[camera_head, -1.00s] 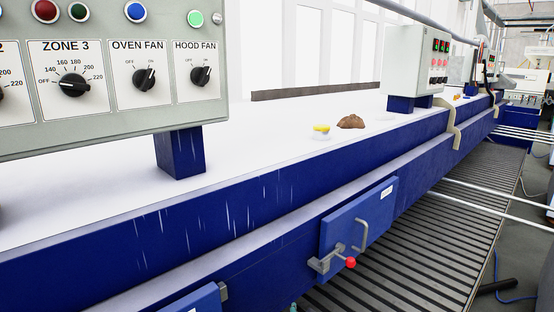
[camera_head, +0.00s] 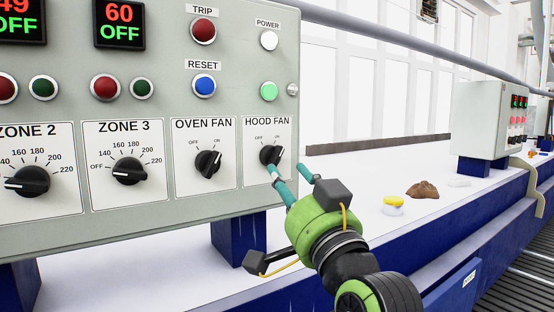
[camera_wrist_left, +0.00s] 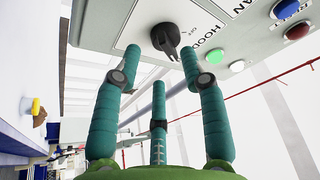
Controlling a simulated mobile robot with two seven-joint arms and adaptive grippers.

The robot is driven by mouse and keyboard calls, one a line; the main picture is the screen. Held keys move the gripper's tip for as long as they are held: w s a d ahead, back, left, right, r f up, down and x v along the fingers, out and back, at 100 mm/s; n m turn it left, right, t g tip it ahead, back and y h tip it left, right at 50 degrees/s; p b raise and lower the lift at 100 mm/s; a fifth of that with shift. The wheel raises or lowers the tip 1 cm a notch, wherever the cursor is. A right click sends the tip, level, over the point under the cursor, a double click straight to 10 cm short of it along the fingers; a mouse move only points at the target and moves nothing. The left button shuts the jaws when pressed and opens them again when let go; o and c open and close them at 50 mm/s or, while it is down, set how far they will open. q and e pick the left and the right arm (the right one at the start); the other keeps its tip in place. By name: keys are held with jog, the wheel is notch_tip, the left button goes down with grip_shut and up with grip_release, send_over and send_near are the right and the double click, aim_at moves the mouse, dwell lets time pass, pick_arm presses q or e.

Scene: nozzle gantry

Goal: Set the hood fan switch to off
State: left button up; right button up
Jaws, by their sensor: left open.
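The hood fan switch (camera_head: 271,155) is a black rotary knob on the grey control panel, under the label HOOD FAN. Its pointer leans up and right, toward the ON side. My left gripper (camera_head: 286,168) is in front of the knob, with its teal fingers spread and empty. One fingertip overlaps the knob's lower edge in the head view, and the other is to its right. In the left wrist view the knob (camera_wrist_left: 164,39) appears between the two upper fingertips (camera_wrist_left: 161,50). I cannot tell whether a finger touches it. My right gripper is out of view.
The oven fan knob (camera_head: 208,163) is close on the left, with the zone 3 knob (camera_head: 129,171) beyond it. A lit green button (camera_head: 269,91) is just above the switch. A yellow-topped item (camera_head: 393,205) and a brown lump (camera_head: 423,190) lie on the white surface at right.

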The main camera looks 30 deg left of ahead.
aim_at(279, 161)
pick_arm(q)
jog(key=shift+w+a+r+p, duration=0.25)
jog(key=shift+a+r+p, duration=0.15)
jog(key=shift+r+p, duration=0.2)
jog(key=shift+w+a+r+p, duration=0.2)
jog(key=shift+a+r+p, duration=0.15)
jog(key=shift+r+p, duration=0.15)
jog(key=shift+w+a+f, duration=0.15)
jog(key=shift+w+a, duration=0.4)
jog(key=shift+a, duration=0.25)
jog(key=shift+d, duration=0.15)
jog(key=shift+c, duration=0.4)
jog(key=c, duration=0.7)
grip_shut()
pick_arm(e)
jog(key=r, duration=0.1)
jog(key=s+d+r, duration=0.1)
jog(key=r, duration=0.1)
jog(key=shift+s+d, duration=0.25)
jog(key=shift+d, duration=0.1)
